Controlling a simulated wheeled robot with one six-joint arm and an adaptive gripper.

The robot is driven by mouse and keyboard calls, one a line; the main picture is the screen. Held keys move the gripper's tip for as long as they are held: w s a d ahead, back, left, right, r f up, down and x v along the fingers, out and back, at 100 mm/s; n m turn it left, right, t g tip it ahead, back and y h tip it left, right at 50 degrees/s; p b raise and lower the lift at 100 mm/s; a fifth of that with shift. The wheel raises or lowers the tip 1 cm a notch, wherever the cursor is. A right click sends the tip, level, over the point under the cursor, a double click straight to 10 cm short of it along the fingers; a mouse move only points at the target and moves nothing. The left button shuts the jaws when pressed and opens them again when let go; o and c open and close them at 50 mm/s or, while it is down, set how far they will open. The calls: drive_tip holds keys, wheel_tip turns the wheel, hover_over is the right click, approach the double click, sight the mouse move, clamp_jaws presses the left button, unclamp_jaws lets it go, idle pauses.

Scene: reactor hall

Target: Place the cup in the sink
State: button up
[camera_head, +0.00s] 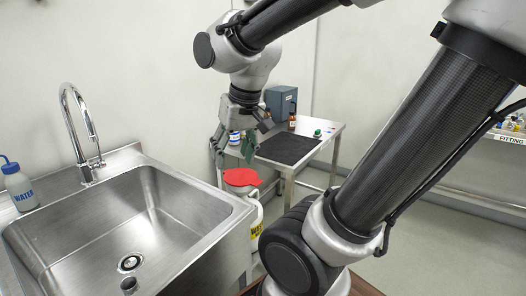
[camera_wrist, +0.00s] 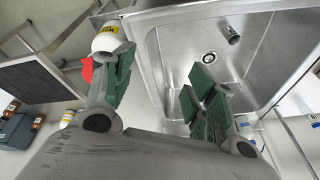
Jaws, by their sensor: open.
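A small metal cup (camera_head: 129,284) is inside the steel sink (camera_head: 190,259), on the basin floor next to the drain (camera_head: 130,263). In the wrist view the cup (camera_wrist: 231,35) lies beyond my fingers, close to the drain (camera_wrist: 209,57); whether it stands or lies on its side is hard to tell. My gripper (camera_head: 234,146) is open with green finger pads and nothing between them. It hangs beyond the sink's right side, apart from the cup. The open gripper also shows in the wrist view (camera_wrist: 160,88).
A chrome faucet (camera_head: 76,130) rises behind the basin, with a water bottle (camera_head: 18,187) at its left. A side table (camera_head: 325,136) holds a black mat (camera_head: 287,149) and bottles.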

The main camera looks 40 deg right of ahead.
drive_tip(key=s+d+r+n, duration=0.1)
drive_tip(key=s+d+n, duration=0.1)
drive_tip(key=s, duration=0.4)
drive_tip(key=shift+s+d+r+t, duration=0.25)
drive_tip(key=shift+d+t, duration=0.15)
drive_tip(key=shift+d, duration=0.45)
idle(0.3)
